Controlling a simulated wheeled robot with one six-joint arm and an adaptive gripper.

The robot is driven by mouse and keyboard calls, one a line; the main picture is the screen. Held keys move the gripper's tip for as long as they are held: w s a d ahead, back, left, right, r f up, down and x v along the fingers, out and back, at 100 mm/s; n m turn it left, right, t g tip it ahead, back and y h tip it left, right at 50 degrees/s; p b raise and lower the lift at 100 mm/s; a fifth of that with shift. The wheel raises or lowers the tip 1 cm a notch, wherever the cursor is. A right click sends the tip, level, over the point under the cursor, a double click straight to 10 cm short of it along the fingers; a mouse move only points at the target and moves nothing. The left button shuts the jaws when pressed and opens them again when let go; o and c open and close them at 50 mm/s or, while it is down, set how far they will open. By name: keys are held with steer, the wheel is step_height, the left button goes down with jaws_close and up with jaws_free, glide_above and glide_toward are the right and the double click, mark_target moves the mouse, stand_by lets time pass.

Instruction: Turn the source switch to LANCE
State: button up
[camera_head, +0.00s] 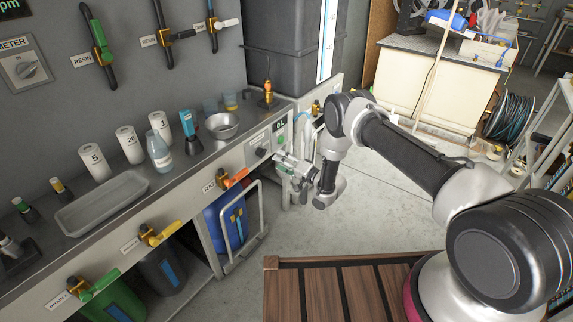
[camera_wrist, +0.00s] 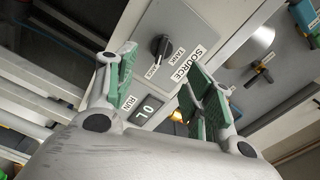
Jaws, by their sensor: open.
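The source switch is a black rotary knob (camera_wrist: 160,45) on a light grey panel (camera_wrist: 205,22), with SOURCE and TANK lettering beside it. Another small label by the knob is too small to read surely. I cannot tell for certain which label the knob points at. In the head view the knob (camera_head: 262,151) is on the front of the bench's right end. My gripper (camera_wrist: 160,57) is open, its green-padded fingers on either side of the knob's area, apart from it and holding nothing. In the head view my gripper (camera_head: 280,158) is just right of the panel.
An orange-handled valve (camera_head: 235,178) is just left and below. A metal bowl (camera_head: 222,125) and bottles stand on the bench.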

steer(key=shift+v, duration=1.35)
